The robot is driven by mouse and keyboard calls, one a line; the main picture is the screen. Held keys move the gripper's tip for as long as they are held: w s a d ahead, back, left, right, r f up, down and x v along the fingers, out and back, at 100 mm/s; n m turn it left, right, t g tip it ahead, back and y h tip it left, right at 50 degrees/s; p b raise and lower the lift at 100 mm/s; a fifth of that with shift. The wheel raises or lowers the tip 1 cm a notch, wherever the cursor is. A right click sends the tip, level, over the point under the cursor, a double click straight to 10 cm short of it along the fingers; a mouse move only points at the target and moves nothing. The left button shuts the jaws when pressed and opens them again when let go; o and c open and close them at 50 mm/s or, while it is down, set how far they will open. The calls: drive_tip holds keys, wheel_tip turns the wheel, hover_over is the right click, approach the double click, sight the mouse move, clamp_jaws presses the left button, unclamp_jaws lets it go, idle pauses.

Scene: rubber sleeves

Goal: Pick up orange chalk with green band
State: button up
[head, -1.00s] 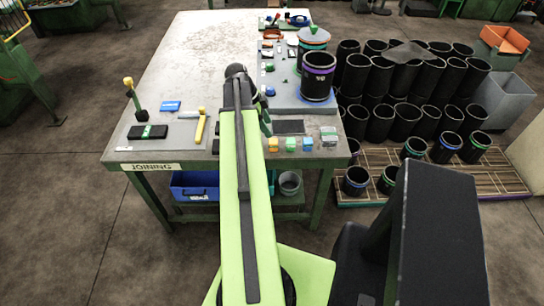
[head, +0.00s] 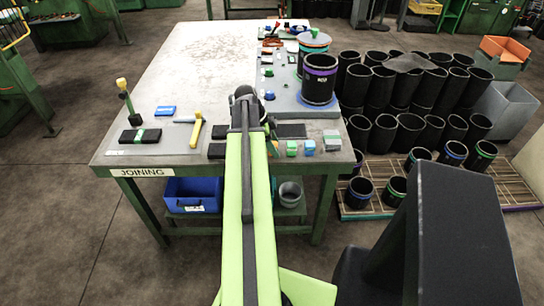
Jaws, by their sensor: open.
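A small orange block (head: 274,148), which seems to be the orange chalk, sits in a row of small coloured blocks near the table's front edge. My gripper (head: 268,126) is open, just behind the row, and mostly hidden by my own arm. I cannot tell whether it touches anything.
A green block (head: 292,148), a blue block (head: 309,147) and a grey block (head: 332,141) stand to the right. A yellow-handled hammer (head: 196,131) lies left. A black sleeve (head: 319,82) stands behind. The table's middle left is clear.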

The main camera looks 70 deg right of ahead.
clamp_jaws()
drive_tip(key=shift+r, duration=0.1)
idle(0.3)
